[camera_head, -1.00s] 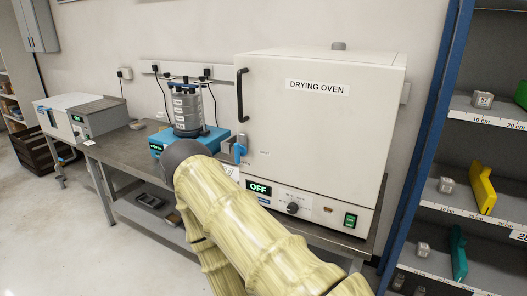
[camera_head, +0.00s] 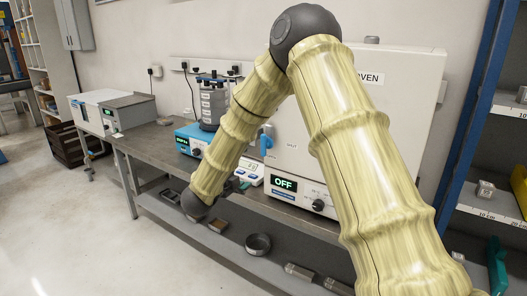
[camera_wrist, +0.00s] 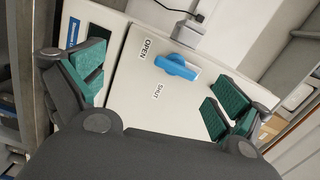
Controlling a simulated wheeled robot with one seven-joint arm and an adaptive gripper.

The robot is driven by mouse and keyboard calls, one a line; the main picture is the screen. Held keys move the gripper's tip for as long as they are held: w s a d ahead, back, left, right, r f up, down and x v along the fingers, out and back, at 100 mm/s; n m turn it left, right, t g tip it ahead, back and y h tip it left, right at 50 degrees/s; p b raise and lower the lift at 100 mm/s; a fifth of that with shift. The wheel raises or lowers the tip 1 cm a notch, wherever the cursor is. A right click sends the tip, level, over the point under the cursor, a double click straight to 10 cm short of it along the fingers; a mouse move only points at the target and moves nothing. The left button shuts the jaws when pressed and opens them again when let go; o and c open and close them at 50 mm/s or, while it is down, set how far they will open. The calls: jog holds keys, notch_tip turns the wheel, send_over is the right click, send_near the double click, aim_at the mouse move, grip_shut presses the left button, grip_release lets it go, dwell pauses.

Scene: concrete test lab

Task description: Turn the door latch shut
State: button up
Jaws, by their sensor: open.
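The blue door latch (camera_head: 266,142) is on the left part of the white drying oven's door (camera_head: 290,125). In the wrist view the latch (camera_wrist: 176,66) shows with its lever toward the OPEN label (camera_wrist: 146,49). The SHUT label (camera_wrist: 158,91) sits off to its side. My gripper (camera_wrist: 160,78) is open and empty, its green-padded fingers wide apart on either side of the latch in the picture, not touching it. In the head view my arm hides much of the oven, and only a bit of my gripper (camera_head: 241,186) shows, below the latch.
The oven's control panel with an OFF display (camera_head: 284,184) is below the door. A sieve shaker (camera_head: 210,105) and a white scale (camera_head: 250,171) stand on the bench (camera_head: 150,150) to the left. A blue-framed shelf rack (camera_head: 470,130) stands on the right. A grey plug box (camera_wrist: 188,34) is beyond the latch.

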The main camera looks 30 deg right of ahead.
aim_at(262, 146)
jog(key=w+d+r+m, duration=0.1)
jog(key=d, duration=0.2)
jog(key=w+d+r+m+g+p, duration=0.1)
jog(key=d, duration=0.3)
jog(key=w+d+r+h, duration=0.1)
jog(key=d+r, duration=0.1)
jog(key=d, duration=0.2)
jog(key=shift+w+d+m, duration=0.15)
jog(key=shift+w+m, duration=0.25)
jog(key=c, duration=1)
jog(key=shift+c, duration=0.2)
